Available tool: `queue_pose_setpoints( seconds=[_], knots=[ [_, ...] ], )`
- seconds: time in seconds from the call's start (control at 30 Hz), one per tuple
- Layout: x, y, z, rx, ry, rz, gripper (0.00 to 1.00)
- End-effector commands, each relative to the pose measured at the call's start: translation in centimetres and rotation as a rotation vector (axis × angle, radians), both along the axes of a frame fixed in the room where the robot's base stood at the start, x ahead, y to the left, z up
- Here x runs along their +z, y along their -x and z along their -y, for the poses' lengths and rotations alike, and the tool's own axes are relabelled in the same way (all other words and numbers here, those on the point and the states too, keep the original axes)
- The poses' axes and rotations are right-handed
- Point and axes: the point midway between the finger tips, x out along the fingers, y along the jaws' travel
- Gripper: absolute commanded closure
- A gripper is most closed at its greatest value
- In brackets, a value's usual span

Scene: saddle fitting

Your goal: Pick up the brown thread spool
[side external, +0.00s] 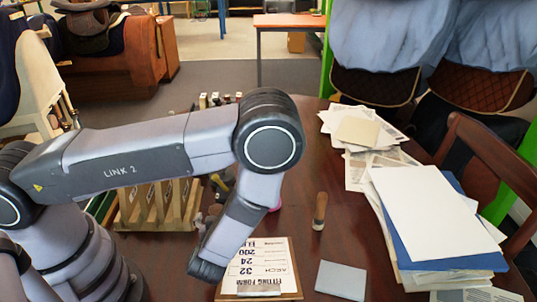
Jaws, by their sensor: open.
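I cannot make out the brown thread spool in the side external view. It may be behind my arm, which crosses the left and middle of the picture and bends down over the table's near left part. My gripper's fingers cannot be made out either; the visible end of the arm is a wrist joint beside the clipboard. A small pink thing (274,209) shows just right of my forearm, mostly hidden, and I cannot tell what it is.
On the dark table (335,240) are a clipboard with a form (262,268), an upright wooden-handled tool (319,211), a grey-blue pad (341,280) and stacked papers (435,215). A wooden rack (150,215) stands behind my arm. A chair (490,160) is at right.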

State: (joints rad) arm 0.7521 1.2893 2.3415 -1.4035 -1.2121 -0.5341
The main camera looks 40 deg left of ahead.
Motion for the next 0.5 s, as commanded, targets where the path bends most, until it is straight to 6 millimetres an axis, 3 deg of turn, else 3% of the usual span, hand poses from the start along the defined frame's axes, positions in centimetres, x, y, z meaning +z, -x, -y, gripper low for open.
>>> queue_pose_setpoints(
  seconds=[0.3,0.5],
  knots=[
    [-2.0,-2.3,-3.2,0.004,0.0,0.0,0.25],
    [-2.2,-2.8,-3.6,0.0,0.0,0.0,0.25]
  ],
)
